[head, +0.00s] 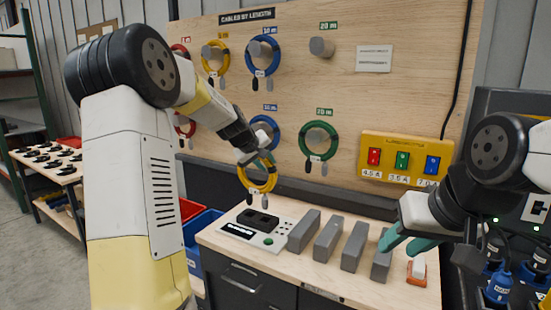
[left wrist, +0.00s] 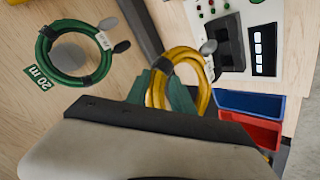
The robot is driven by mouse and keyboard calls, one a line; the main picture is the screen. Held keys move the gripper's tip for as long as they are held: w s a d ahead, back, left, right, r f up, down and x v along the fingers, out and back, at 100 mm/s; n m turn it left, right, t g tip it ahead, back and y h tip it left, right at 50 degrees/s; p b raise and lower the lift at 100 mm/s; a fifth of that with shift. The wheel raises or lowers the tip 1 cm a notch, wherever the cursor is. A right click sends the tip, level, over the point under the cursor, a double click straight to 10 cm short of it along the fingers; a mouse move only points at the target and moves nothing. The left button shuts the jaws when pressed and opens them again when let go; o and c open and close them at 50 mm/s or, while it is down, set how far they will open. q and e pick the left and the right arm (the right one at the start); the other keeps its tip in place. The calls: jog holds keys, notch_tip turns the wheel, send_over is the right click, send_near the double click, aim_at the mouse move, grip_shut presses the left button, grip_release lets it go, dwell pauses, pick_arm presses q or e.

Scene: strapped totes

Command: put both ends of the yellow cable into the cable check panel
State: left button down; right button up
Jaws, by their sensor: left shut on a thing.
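My left gripper (head: 256,158) is shut on a yellow cable coil (head: 258,187) in front of the board. The coil's two plug ends, one grey and one dark, hang below it in the head view. The left wrist view shows the yellow coil (left wrist: 205,98) at the teal fingers (left wrist: 160,92), with a grey plug (left wrist: 208,47) sticking up. The cable check panel (head: 284,237), with black sockets and a green button, lies on the bench below the coil; it also shows in the left wrist view (left wrist: 268,12). My right gripper (head: 403,242) looks open and empty over the bench's right side.
Another yellow coil (head: 222,71) hangs on the board (head: 350,90), with blue, red and green coils on other pegs. Several grey blocks (head: 328,238) stand right of the panel. A yellow switch box (head: 405,158) is mounted at right. A blue bin (head: 203,232) sits left.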

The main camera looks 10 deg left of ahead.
aim_at(268, 183)
pick_arm(q)
jog(key=shift+f, duration=3.4)
jog(key=c, duration=1.1)
grip_release()
jog(key=shift+o, duration=0.4)
jog(key=shift+s+f, duration=0.1)
jog(key=shift+f, duration=0.05)
jog(key=s+d+r+m+g, duration=0.15)
jog(key=s+r, duration=0.35)
jog(key=s, duration=0.6)
jog(key=s+d+r+m, duration=0.3)
jog(key=s+r, duration=0.2)
jog(key=s, duration=0.6)
jog(key=s+a+f+m+g+y, duration=0.1)
jog(key=s+m, duration=0.1)
jog(key=s, duration=1.6)
jog(key=shift+f, duration=0.4)
